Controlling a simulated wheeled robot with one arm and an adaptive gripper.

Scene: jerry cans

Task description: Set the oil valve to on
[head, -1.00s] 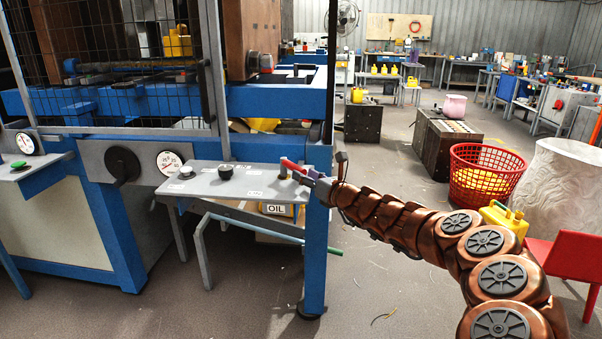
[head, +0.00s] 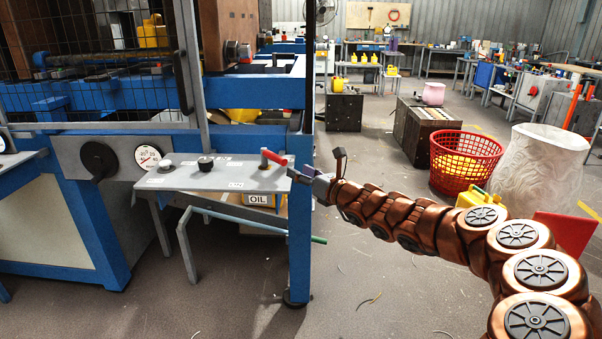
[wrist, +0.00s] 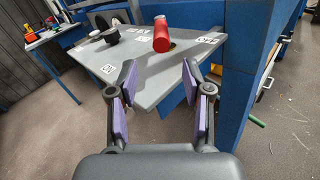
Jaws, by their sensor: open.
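The red valve handle (head: 274,157) sits on the grey panel (head: 225,179) near its right corner, above the OIL sign (head: 258,199). In the wrist view the red handle (wrist: 162,36) stands up from the panel, ahead of my fingers and roughly centred between them. My gripper (head: 297,176) is just right of the panel's corner, close to the handle. In the wrist view my gripper (wrist: 158,85) is open, its purple pads apart with nothing between them.
A black knob (head: 205,164) and a white knob (head: 165,166) stand farther left on the panel. A blue post (head: 300,235) rises beside the panel's right edge. A red basket (head: 465,160) stands at the right. Floor right of the post is mostly clear.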

